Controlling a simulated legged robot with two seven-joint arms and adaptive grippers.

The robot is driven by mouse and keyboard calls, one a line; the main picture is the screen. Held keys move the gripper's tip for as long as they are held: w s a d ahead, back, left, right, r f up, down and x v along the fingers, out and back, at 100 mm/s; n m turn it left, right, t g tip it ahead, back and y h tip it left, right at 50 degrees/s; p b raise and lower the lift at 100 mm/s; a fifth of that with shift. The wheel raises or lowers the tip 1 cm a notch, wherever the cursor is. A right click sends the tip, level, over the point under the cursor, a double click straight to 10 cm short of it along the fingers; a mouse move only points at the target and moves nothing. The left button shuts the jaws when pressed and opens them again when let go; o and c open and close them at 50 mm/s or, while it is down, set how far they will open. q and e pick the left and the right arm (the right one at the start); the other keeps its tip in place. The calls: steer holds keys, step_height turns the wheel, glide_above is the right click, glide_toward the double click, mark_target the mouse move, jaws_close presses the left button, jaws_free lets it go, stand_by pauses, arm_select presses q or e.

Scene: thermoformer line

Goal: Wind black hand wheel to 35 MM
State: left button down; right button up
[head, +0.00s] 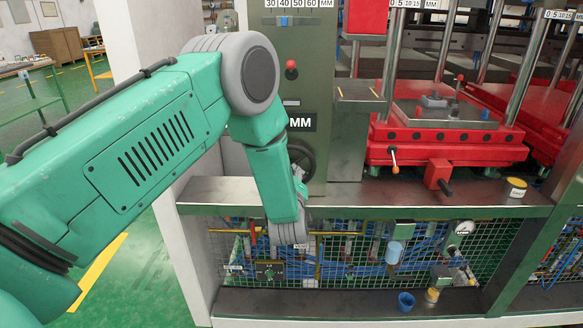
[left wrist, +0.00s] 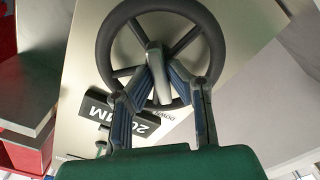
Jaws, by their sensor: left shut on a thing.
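The black hand wheel (left wrist: 112,30) fills the upper middle of the left wrist view, with a thick rim and several spokes. In the head view its rim (head: 308,160) shows only in part behind my left arm. My left gripper (left wrist: 157,70) is shut on the wheel at its grey middle piece, both fingers leaning inward. A black display (left wrist: 96,112) by the wheel appears upside down in the left wrist view; "20" and part of "MM" show beside a finger. In the head view only "MM" shows on the display (head: 301,123). My right gripper is out of view.
A red-topped lever (head: 291,70) stands above the display. To the right are a red press (head: 445,148), an orange-tipped handle (head: 394,158) and a yellow tin (head: 516,187) on the ledge. Wire mesh (head: 350,245) covers pipes below. Open green floor lies left.

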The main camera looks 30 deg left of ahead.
arm_select(q)
steer(key=shift+s+f+m, duration=0.1)
steer(key=shift+f+m, duration=0.1)
steer(key=shift+m, duration=1.1)
steer(key=shift+m, duration=1.4)
steer(key=shift+p, duration=0.3)
steer(key=shift+m, duration=1.1)
steer(key=c, duration=1.5)
jaws_free()
steer(key=shift+o, duration=0.2)
steer(key=shift+a, duration=0.1)
steer(key=shift+r, duration=0.1)
